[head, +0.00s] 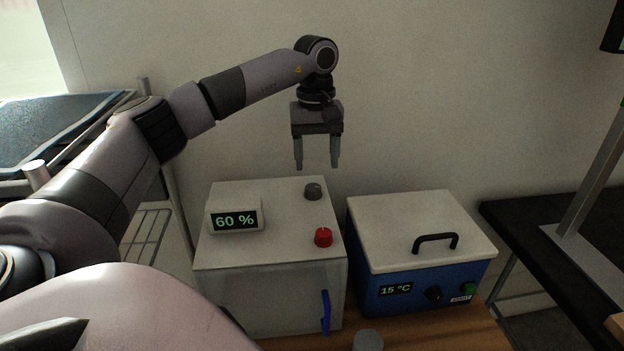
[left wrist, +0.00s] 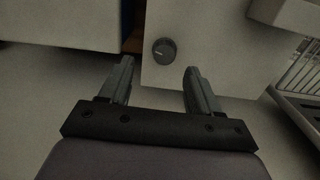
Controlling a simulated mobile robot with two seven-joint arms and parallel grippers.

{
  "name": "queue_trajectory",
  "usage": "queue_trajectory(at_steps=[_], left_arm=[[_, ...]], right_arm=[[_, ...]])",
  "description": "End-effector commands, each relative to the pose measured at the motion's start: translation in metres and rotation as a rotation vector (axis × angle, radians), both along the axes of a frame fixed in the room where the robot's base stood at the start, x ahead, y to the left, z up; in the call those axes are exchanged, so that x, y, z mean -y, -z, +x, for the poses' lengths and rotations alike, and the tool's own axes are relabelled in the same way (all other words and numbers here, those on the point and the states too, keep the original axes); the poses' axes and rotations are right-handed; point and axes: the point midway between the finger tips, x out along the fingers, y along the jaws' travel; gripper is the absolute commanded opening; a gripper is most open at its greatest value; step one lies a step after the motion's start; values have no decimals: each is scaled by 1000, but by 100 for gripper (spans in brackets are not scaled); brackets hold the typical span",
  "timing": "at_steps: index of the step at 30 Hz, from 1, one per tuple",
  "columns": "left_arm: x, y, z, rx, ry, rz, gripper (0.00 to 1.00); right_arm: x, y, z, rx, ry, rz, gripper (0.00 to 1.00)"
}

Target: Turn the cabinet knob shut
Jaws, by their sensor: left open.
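The white cabinet (head: 270,255) stands on the wooden table, with a display reading 60 % (head: 234,220) on its top. A dark grey knob (head: 313,191) sits near the back right of its top, and a red knob (head: 323,237) sits in front of that. My left gripper (head: 317,166) is open and empty, pointing down above the back edge of the cabinet near the grey knob. In the left wrist view the grey knob (left wrist: 164,51) lies beyond and between the open fingertips (left wrist: 158,68), not touched. My right gripper is not in view.
A blue box with a white lid (head: 420,232), black handle and 15 °C display stands close to the cabinet's right. A blue handle (head: 326,312) is on the cabinet front. A wire rack (head: 150,240) is at left. A grey cylinder (head: 368,340) stands at the front.

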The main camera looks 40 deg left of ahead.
Motion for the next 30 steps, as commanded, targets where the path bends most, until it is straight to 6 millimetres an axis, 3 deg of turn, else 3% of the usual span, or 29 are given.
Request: queue_trajectory(at_steps=[5, 16, 27, 28, 30], left_arm=[[-10, 5, -3, -9, 2, 26, 63], [-9, 57, -3, -7, 3, 22, 63], [-8, 66, -3, -5, 3, 22, 63], [-8, 66, -3, -5, 2, 22, 59], [-8, 66, -3, -5, 2, 22, 36]], right_arm=[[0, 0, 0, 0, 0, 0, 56], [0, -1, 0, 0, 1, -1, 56], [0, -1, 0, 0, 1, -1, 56], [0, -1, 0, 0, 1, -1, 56], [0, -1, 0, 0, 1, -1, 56]])
